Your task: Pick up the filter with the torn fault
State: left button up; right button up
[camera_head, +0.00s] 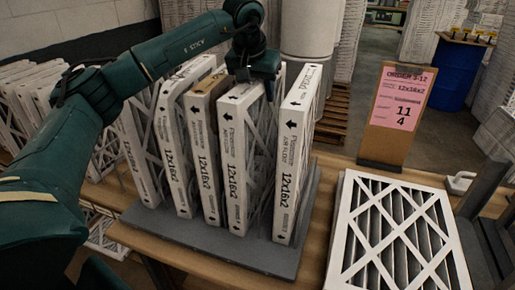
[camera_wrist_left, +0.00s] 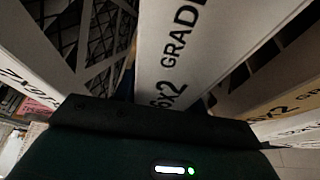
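Several white-framed filters marked 12x16x2 stand upright in a row on a grey base (camera_head: 270,262). The third from the left (camera_head: 207,150) has a brown top end. My left gripper (camera_head: 257,80) is at the top of the fourth filter (camera_head: 232,165), which still stands in the row. In the left wrist view this white filter edge (camera_wrist_left: 185,50) runs up from the middle of the gripper body. The fingertips are hidden, so I cannot tell if they grip it. The rightmost filter (camera_head: 293,150) stands apart. I see no clear tear. My right gripper is not in view.
Another filter (camera_head: 350,235) lies flat on the wooden table at the right. A brown board with a pink order sheet (camera_head: 400,105) stands behind it. Dark grey uprights (camera_head: 485,225) are at the right edge. More filters (camera_head: 18,110) stand at the far left.

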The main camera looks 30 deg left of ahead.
pick_arm(q)
grip_shut()
dwell(0.3)
